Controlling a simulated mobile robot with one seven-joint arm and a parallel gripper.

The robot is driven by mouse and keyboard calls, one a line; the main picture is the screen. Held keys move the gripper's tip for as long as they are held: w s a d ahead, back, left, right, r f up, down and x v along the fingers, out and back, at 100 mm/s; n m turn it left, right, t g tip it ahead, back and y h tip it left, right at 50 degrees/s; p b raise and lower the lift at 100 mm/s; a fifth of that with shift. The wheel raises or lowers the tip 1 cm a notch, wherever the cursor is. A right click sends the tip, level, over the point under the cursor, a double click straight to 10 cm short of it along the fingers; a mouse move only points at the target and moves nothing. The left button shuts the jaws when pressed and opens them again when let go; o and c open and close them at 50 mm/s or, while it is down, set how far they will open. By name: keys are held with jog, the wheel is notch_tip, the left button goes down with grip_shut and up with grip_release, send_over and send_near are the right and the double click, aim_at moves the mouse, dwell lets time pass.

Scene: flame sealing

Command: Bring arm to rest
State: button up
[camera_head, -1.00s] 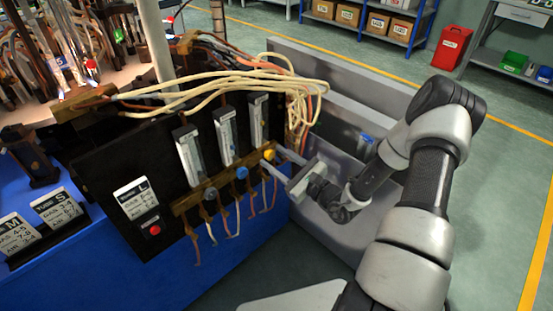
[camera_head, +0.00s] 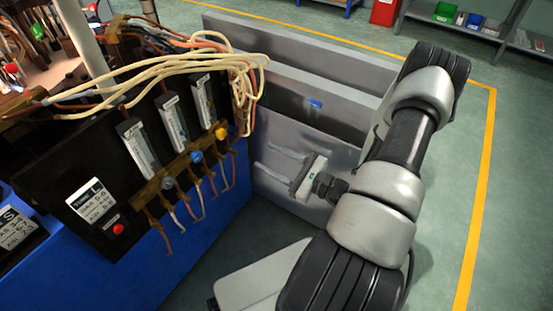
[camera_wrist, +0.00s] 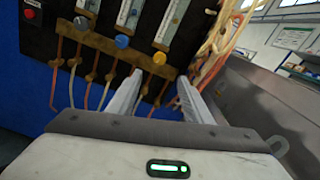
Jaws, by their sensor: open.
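My gripper (camera_head: 281,163) is open and empty in the head view, with its two pale fingers pointing left toward the flowmeter panel. It hangs in front of the grey metal side wall, apart from the panel's knobs. In the wrist view the two fingers (camera_wrist: 157,97) are spread, with hoses and the brass strip beyond them and nothing between them. The black panel (camera_head: 100,170) carries several clear flowmeter tubes. Below them are a yellow knob (camera_head: 221,133), a blue knob (camera_head: 196,156) and a grey knob (camera_head: 168,183). My arm is bent, with its elbow raised at the right.
Cream hoses (camera_head: 170,75) loop over the panel top. The blue bench side (camera_head: 190,250) is at the lower left. Open green floor (camera_head: 440,200) lies at the right, with shelves behind.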

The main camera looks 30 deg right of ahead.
jog(key=shift+v, duration=0.9)
jog(key=shift+r, duration=0.1)
